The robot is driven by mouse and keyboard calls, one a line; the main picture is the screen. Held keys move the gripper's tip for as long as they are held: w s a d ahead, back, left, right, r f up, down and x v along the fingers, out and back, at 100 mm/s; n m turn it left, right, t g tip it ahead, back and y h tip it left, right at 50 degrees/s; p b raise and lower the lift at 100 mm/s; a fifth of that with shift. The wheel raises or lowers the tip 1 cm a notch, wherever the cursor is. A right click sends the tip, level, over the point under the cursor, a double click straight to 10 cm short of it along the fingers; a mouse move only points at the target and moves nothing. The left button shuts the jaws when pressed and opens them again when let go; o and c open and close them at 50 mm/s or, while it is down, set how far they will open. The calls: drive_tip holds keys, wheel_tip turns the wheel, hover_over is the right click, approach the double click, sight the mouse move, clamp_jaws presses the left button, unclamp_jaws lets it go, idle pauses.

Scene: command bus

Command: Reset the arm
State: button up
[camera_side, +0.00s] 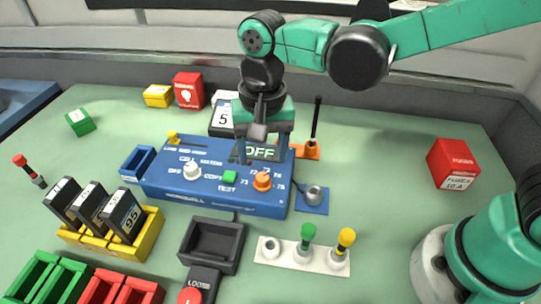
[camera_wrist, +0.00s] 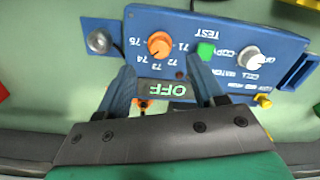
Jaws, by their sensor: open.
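My gripper (camera_side: 262,153) points down over the back right part of the blue control box (camera_side: 170,183). Its two fingers are apart with nothing seen between them. In the wrist view the open fingers (camera_wrist: 164,75) stand on either side of the display (camera_wrist: 166,90), which reads OFF. The box carries a white knob (camera_side: 192,170), a green button (camera_side: 229,177) and an orange knob (camera_side: 262,181). I cannot tell whether the fingertips touch the box.
A yellow rack (camera_side: 148,239) with black modules stands at left. A black tray (camera_side: 211,243) and a white strip (camera_side: 285,254) with green and yellow pegs lie in front. An orange holder with a black rod (camera_side: 316,125) stands behind. A red fuse box (camera_side: 453,165) is at right.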

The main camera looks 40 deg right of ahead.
drive_tip(key=shift+r, duration=0.45)
drive_tip(key=shift+d+r, duration=0.1)
drive_tip(key=shift+d, duration=0.2)
drive_tip(key=s+d+r+n+t, duration=0.1)
drive_tip(key=d+n+t, duration=0.1)
drive_tip(key=d, duration=0.5)
drive_tip(key=s+d+r+n+t, duration=0.1)
drive_tip(key=s+d+n+t, duration=0.1)
drive_tip(key=d+t, duration=0.3)
drive_tip(key=d+n, duration=0.1)
drive_tip(key=d, duration=0.1)
drive_tip(key=shift+s+d+r, duration=0.2)
drive_tip(key=shift+d+r, duration=0.15)
drive_tip(key=shift+a+r+n, duration=0.1)
drive_tip(key=shift+n, duration=0.2)
